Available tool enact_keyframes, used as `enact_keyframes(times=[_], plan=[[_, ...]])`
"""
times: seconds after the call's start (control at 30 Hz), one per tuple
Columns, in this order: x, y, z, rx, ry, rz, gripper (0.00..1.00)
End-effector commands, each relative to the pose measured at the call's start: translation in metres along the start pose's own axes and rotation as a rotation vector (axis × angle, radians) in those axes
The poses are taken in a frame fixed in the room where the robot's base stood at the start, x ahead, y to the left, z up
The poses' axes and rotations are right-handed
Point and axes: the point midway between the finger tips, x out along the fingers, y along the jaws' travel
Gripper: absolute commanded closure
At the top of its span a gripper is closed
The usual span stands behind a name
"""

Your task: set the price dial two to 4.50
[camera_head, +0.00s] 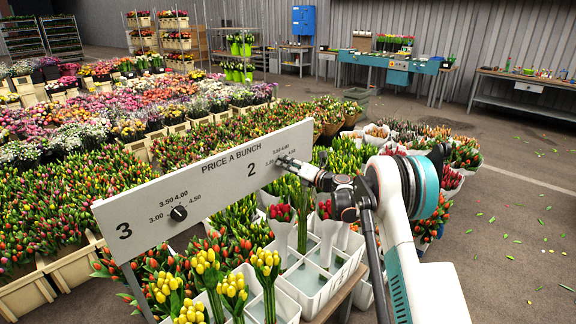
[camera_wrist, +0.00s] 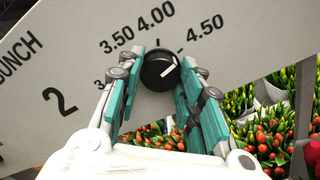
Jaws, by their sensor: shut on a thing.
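The white price board (camera_head: 130,205), headed "PRICE A BUNCH", carries a figure 2 and a figure 3. Price dial two (camera_wrist: 159,70) is a round black knob to the right of the 2, with a white pointer mark. In the wrist view the mark slants up and right, roughly towards the 4.50 print (camera_wrist: 205,28). My gripper (camera_wrist: 158,77) is shut on the knob, with one teal-backed finger at each side. In the head view my gripper (camera_head: 287,163) reaches the board from the right and hides dial two.
Dial three (camera_head: 178,213) is a similar black knob beside the 3. White crates (camera_head: 300,278) with yellow and red tulip bunches stand under the board. Many flower buckets fill the left and back. The floor (camera_head: 520,220) at right is mostly clear.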

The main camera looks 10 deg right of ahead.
Motion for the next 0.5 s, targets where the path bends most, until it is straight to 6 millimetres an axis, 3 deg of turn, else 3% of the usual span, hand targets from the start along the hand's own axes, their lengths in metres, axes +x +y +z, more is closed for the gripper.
enact_keyframes(times=[0.2, 0.23, 0.3, 0.5], plan=[[0.0000, -0.0002, 0.0004, 0.001, -0.001, 0.000, 0.90], [0.0000, -0.0002, 0.0004, 0.001, -0.001, 0.000, 0.62], [0.0000, -0.0002, 0.0004, 0.001, -0.001, 0.000, 0.46], [-0.0001, -0.0002, 0.0002, 0.000, -0.001, 0.000, 0.46]])
